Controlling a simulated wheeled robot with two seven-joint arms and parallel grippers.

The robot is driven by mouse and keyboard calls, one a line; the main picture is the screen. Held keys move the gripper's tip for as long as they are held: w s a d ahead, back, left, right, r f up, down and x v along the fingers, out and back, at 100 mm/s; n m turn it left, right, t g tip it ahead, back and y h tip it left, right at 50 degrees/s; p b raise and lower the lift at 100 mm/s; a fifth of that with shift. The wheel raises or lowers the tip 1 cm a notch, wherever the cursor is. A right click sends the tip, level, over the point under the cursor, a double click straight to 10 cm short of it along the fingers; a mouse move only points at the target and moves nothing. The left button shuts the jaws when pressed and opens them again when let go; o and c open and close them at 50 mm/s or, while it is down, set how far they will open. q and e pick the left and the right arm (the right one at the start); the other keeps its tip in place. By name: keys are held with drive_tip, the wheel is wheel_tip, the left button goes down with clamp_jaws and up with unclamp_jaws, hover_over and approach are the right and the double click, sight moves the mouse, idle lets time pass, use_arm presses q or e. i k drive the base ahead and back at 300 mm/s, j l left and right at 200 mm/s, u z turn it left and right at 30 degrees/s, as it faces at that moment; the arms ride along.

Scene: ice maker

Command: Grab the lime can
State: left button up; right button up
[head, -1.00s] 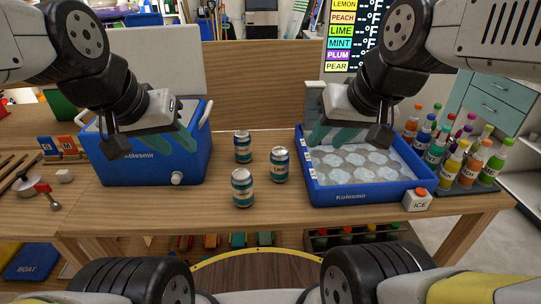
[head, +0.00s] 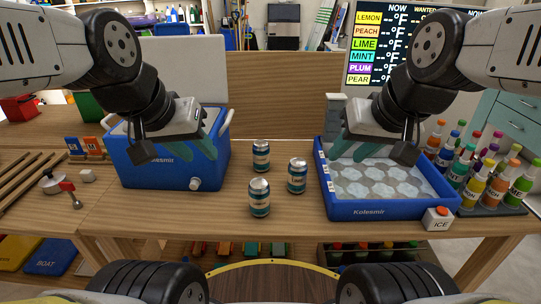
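Three dark cans with pale bands stand upright in the middle of the table. The right-hand can (head: 297,175) seems to be the lime can, though its lettering is very small. The other two are a front can (head: 259,198) and a back can (head: 261,155). My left gripper (head: 207,143) is open and empty, with teal fingers in front of the blue cooler, left of the cans. My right gripper (head: 352,148) is open and empty above the left part of the ice tray, right of the cans. Neither gripper touches a can.
The blue cooler (head: 140,172) stands left of the cans, and the blue ice tray (head: 380,210) stands to their right. An ICE button box (head: 438,218) sits at the tray's front corner. Several bottles (head: 497,187) crowd the far right. The table (head: 225,215) is clear around the cans.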

sight(298, 167)
drive_tip(key=l+u, duration=0.75)
drive_tip(key=l, duration=0.15)
drive_tip(key=k+l+u, duration=0.1)
drive_tip(key=l+u, duration=0.3)
